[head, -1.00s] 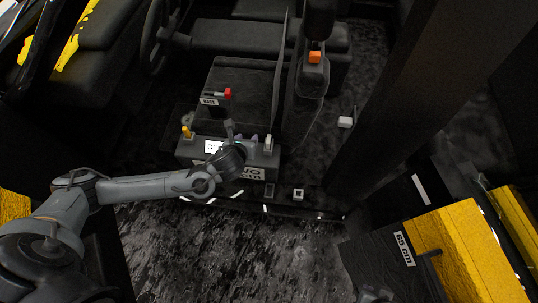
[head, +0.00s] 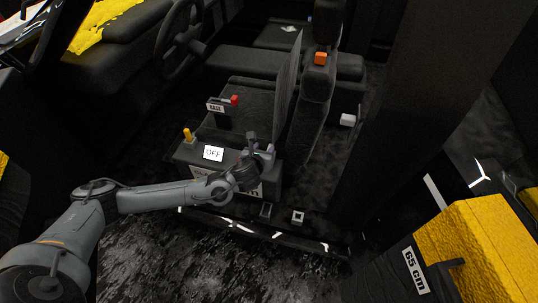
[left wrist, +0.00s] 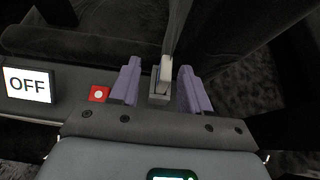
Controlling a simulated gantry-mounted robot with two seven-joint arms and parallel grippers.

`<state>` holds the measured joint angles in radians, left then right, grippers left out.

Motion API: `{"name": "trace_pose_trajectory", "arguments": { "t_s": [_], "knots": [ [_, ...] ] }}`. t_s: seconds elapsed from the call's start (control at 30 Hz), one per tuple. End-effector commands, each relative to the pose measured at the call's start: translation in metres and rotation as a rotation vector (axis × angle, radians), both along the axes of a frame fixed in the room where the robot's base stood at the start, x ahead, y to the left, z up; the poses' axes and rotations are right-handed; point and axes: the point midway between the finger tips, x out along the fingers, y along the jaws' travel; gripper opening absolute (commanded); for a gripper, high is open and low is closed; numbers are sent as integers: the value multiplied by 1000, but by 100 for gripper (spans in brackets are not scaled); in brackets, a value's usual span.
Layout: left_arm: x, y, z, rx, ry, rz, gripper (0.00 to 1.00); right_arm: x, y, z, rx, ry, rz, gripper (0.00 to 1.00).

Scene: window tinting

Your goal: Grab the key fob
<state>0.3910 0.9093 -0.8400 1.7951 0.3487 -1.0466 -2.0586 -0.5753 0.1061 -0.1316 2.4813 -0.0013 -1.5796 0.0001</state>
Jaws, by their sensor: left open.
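I cannot pick out a key fob for certain. My left gripper (head: 262,153) is at the right end of a grey control box (head: 186,153) with an OFF display (head: 213,153). In the left wrist view its two purple fingers (left wrist: 160,88) are open, one on each side of a pale upright piece in a grey holder (left wrist: 161,78). The fingers look apart from this piece. A red square with a white dot (left wrist: 98,94) lies just left of the left finger. The OFF display also shows in the left wrist view (left wrist: 28,85). My right gripper is not in view.
A yellow lever (head: 187,135) and a red-tipped piece by a BASE label (head: 216,106) are on the left. The seat back with an orange piece (head: 320,58) rises behind. A white block (head: 347,120) and a yellow box marked 65 cm (head: 480,240) are right.

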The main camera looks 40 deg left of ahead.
Motion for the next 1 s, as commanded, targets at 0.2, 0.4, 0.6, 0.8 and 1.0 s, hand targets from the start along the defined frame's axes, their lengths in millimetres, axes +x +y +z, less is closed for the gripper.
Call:
{"name": "trace_pose_trajectory", "arguments": {
  "t_s": [0.2, 0.4, 0.6, 0.8, 1.0],
  "knots": [
    [9, 3, -9, -3, 3, -3, 47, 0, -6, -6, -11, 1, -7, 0],
    [26, 9, -24, -4, 2, 1, 47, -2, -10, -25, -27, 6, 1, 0],
    [44, 17, -33, -4, 2, -1, 47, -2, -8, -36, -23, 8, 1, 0],
    [49, 19, -33, -3, 2, -1, 47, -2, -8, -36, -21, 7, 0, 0],
    [49, 19, -33, -2, 2, -2, 38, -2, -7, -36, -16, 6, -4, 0]
  ]
}}
